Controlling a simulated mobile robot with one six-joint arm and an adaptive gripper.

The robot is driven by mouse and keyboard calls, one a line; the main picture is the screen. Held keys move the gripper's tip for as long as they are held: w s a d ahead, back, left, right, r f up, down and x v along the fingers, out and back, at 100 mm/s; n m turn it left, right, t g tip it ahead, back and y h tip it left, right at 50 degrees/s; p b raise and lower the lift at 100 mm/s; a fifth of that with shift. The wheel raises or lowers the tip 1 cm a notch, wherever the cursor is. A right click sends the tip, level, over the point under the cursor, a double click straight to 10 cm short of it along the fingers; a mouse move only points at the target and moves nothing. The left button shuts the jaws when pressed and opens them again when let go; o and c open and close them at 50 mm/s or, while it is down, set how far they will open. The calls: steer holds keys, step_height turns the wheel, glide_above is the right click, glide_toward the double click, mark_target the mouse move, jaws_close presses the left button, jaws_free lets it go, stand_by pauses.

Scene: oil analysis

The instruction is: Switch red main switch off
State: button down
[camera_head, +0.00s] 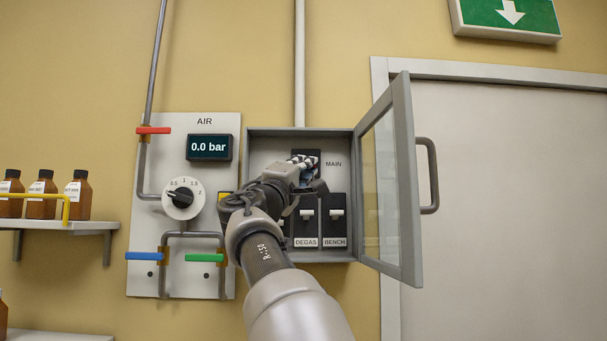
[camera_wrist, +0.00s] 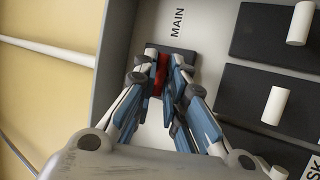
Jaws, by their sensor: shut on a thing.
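The red main switch (camera_wrist: 161,75) shows in the wrist view between my fingertips, on a dark plate (camera_wrist: 185,56) beside the label MAIN. My gripper (camera_wrist: 163,62) is shut on the red switch, one finger on each side of it. In the head view my gripper (camera_head: 304,163) reaches into the open grey cabinet (camera_head: 258,146) at its upper part and hides the switch. Whether the switch stands in its on or off position cannot be told.
The cabinet's glass door (camera_head: 405,185) stands open to the right. Black breakers with white levers, labelled DEGAS (camera_head: 306,231) and BENCH (camera_head: 335,230), sit below the main switch. An AIR panel (camera_head: 221,281) with a dial and coloured valves is to the left.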

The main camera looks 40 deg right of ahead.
steer(key=shift+s+r, duration=0.1)
steer(key=shift+r, duration=0.05)
steer(key=c, duration=1.7)
jaws_free()
steer(key=shift+o, duration=0.2)
steer(key=shift+p, duration=0.4)
